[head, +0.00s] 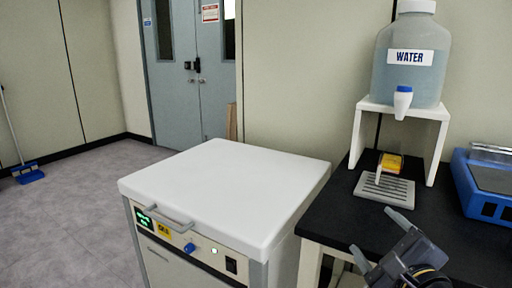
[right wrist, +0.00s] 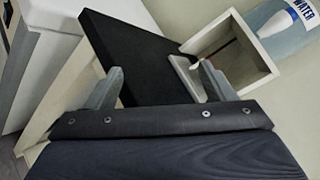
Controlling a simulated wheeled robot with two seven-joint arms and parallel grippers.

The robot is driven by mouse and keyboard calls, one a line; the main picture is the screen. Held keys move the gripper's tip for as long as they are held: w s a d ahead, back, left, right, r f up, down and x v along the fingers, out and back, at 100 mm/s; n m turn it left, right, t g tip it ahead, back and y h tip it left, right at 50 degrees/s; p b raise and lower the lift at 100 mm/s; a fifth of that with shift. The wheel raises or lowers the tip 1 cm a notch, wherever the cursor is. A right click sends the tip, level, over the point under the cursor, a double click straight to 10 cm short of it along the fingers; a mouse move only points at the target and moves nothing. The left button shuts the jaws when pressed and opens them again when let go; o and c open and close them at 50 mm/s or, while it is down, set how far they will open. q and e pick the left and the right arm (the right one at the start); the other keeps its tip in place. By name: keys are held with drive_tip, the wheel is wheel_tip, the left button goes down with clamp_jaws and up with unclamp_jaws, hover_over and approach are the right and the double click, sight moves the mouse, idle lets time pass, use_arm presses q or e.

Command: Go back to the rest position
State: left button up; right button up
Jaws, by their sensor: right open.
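My right gripper (head: 380,240) is at the lower right of the head view, in front of the black table's near edge. Its two grey fingers are spread apart with nothing between them. In the right wrist view the gripper (right wrist: 160,76) also shows open and empty, with the black tabletop (right wrist: 145,50) beyond the fingers. My left gripper is in neither view. The freeze dryer (head: 225,185) stands left of the table with its white lid closed.

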drive_tip(key=s+f+n+g+y, duration=0.2)
drive_tip(key=s+f+n+g, duration=1)
drive_tip(key=s+f+n, duration=0.9)
drive_tip(key=w+r+n+p, duration=0.1)
drive_tip(key=w+r+p, duration=0.1)
drive_tip(key=r+p, duration=1.4)
drive_tip(key=w+r+p, duration=0.2)
drive_tip(key=r+p, duration=1.5)
drive_tip(key=r, duration=0.2)
drive_tip(key=shift+a+n, duration=0.4)
drive_tip(key=shift+a, duration=0.05)
